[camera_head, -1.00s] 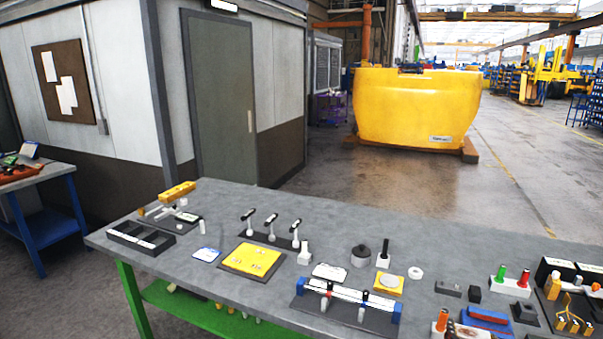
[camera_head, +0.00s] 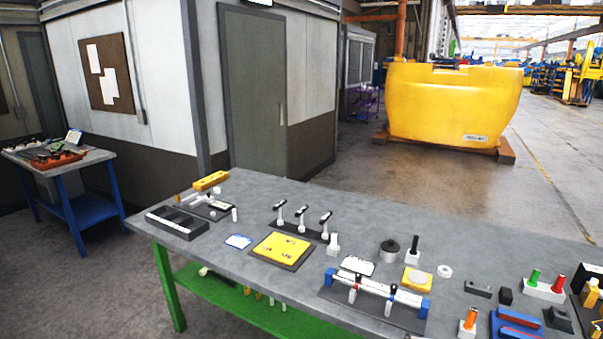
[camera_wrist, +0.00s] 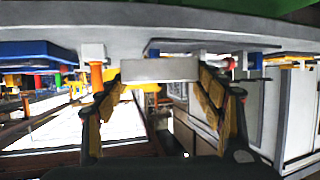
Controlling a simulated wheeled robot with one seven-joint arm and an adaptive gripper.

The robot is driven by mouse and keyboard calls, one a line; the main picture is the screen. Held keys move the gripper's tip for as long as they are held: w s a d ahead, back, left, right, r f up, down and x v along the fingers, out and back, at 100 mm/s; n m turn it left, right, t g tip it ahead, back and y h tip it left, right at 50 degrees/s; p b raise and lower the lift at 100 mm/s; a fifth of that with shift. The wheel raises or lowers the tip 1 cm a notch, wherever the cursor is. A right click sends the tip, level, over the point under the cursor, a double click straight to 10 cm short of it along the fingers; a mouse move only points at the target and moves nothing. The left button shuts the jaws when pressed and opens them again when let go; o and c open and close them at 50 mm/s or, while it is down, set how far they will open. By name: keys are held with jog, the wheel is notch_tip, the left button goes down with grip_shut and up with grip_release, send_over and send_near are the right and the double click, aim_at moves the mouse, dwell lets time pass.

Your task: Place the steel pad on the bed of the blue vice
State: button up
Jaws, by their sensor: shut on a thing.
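In the wrist view my gripper (camera_wrist: 161,78) is shut on a flat grey rectangular block, the steel pad (camera_wrist: 160,70), held between the two fingertips. The pad looks clear of the table edge behind it, though the gap is hard to judge. In the head view the blue vice (camera_head: 508,329), with red strips on it, lies at the bottom right of the table, cut by the frame edge. Its bed is not clearly visible. My gripper and the pad are not in the head view. A blue shape (camera_wrist: 35,48) at the wrist view's left may be the vice.
The grey workbench (camera_head: 225,255) holds a yellow plate (camera_head: 282,249), a rail fixture with blue ends (camera_head: 375,300), and a dark round weight (camera_head: 389,247).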

jog(key=w+a+f+n+y, duration=0.1)
jog(key=w+a+f+y, duration=0.1)
jog(key=a, duration=0.6)
jog(key=w+a+f+n+y, duration=0.2)
jog(key=w+a+f, duration=0.3)
jog(key=a, duration=0.3)
jog(key=shift+f+t, duration=0.4)
jog(key=shift+f, duration=0.4)
jog(key=shift+w, duration=0.15)
